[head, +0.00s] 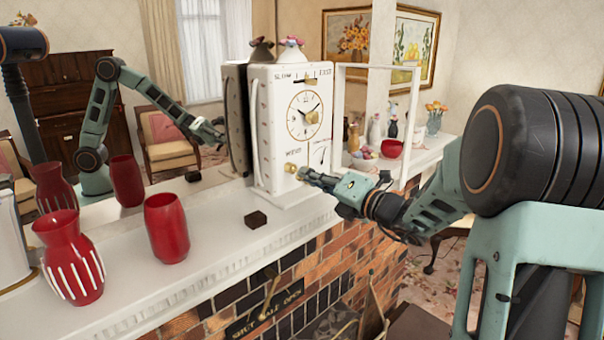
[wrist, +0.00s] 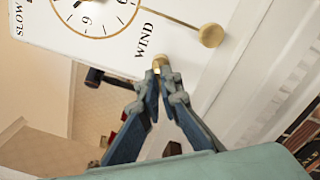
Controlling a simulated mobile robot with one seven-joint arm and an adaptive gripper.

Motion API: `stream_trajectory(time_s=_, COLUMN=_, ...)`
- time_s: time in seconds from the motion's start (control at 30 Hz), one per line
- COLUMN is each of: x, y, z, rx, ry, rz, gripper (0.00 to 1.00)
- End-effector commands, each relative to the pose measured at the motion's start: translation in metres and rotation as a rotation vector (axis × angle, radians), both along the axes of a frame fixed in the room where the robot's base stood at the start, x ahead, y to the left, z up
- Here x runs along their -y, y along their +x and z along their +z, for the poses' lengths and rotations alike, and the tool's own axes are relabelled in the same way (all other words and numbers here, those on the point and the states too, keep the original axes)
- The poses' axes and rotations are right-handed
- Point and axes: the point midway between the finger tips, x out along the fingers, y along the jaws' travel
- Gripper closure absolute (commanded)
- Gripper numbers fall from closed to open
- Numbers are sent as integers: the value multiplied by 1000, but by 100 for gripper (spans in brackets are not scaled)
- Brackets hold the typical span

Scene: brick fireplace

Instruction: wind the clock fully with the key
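The white clock (head: 290,125) stands upright on the mantel, with a round gold-rimmed dial, a SLOW–FAST scale on top and the word WIND below the dial. Its dial is partly cut off in the wrist view (wrist: 95,12). The small brass key (wrist: 159,63) sticks out from the face beside WIND; it also shows in the head view (head: 290,168). My gripper (wrist: 163,76) has its fingertips closed together on the key's outer end. In the head view my gripper (head: 305,175) reaches the clock from the right. The key's far end is hidden.
A brass disc on a rod (wrist: 210,35) lies close to the key. A small dark block (head: 255,220), a red vase (head: 167,228) and a striped red vase (head: 68,257) stand left on the mantel (head: 215,215). A mirror behind reflects the arm. A white-framed opening stands right.

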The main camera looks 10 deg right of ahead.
Motion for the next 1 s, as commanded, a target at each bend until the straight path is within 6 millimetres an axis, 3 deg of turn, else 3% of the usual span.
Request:
stream_trajectory(time_s=0.2, x=-7, y=0, z=3, rx=-93, ry=136, rz=13, gripper=100)
stream_trajectory(time_s=0.57, x=-7, y=0, z=4, rx=-107, ry=156, rz=14, gripper=100)
stream_trajectory(time_s=1.0, x=-7, y=1, z=5, rx=-327, ry=458, rz=15, gripper=100)
